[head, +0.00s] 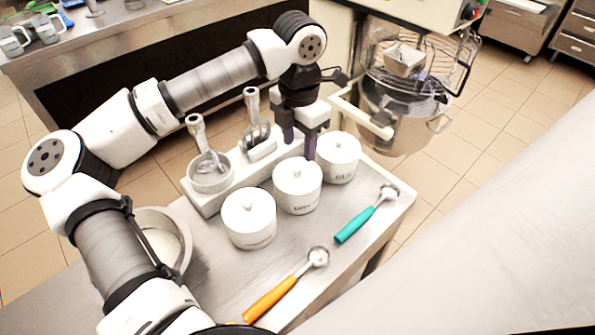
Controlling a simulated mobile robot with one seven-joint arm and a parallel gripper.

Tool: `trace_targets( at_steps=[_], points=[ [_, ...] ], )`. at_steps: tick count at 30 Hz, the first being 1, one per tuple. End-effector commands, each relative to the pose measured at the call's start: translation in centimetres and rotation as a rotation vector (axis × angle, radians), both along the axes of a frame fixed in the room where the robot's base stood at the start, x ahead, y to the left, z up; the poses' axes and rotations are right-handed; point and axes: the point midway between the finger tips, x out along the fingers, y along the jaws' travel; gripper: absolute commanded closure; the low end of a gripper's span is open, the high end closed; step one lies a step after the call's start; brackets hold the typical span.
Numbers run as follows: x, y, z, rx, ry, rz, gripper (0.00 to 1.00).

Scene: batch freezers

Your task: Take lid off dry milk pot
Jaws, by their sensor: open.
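Three white lidded pots stand in a slanting row on the steel table: a left pot (249,220), a middle pot (297,188) and a right pot (339,160). Each has a white lid with a small knob on top. Dark labels on their fronts are too small to read, so I cannot tell which is the dry milk pot. My gripper (298,148) points down with its purple fingers apart, open and empty. In the picture it is just behind the middle pot and left of the right pot. Its exact height above the lids is hard to judge.
A white rack (208,202) with mixer tools stands behind the pots. An orange-handled scoop (275,296) and a teal-handled scoop (359,222) lie in front. A metal bowl (153,217) is at left, partly behind my arm. A mixer (400,110) stands beyond the table's right end.

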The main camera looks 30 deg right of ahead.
Motion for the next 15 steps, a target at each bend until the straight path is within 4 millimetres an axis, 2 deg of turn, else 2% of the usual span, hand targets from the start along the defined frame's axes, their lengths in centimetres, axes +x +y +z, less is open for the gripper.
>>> trace_targets(
  at_steps=[8,15],
  points=[
    [0.1,0.0,-2.0,0.001,0.002,0.0,0.54],
    [0.4,0.0,-5.2,0.002,0.003,0.0,0.54]
  ],
)
